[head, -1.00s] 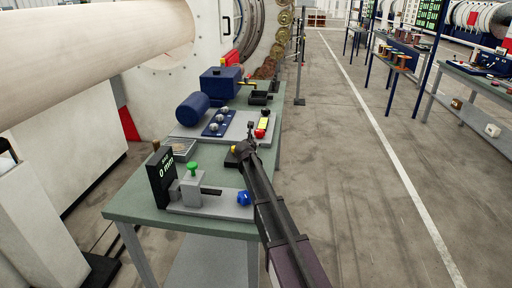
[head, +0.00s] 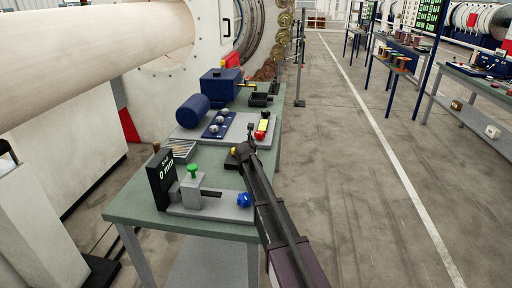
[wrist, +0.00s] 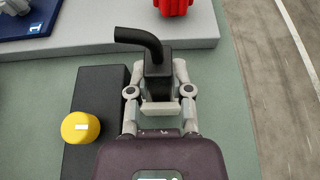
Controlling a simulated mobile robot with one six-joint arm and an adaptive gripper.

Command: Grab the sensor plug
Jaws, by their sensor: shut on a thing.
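The sensor plug (wrist: 157,68) is a black block with a bent black cable stub at its top, curving to the left in the wrist view. My gripper (wrist: 160,92) is shut on it, with one grey finger on each side. In the head view my gripper (head: 246,148) is over the right edge of the green bench, and the plug (head: 251,130) shows small and dark at its tip. A black block (wrist: 97,105) with a yellow round knob (wrist: 80,127) lies directly left of the plug. Whether the plug touches this block or the bench is unclear.
The green bench (head: 135,205) holds a grey gauge fixture with a "0 mm" display (head: 163,172), a green knob (head: 192,168) and a blue knob (head: 244,198). Open floor (head: 340,200) lies to the right.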

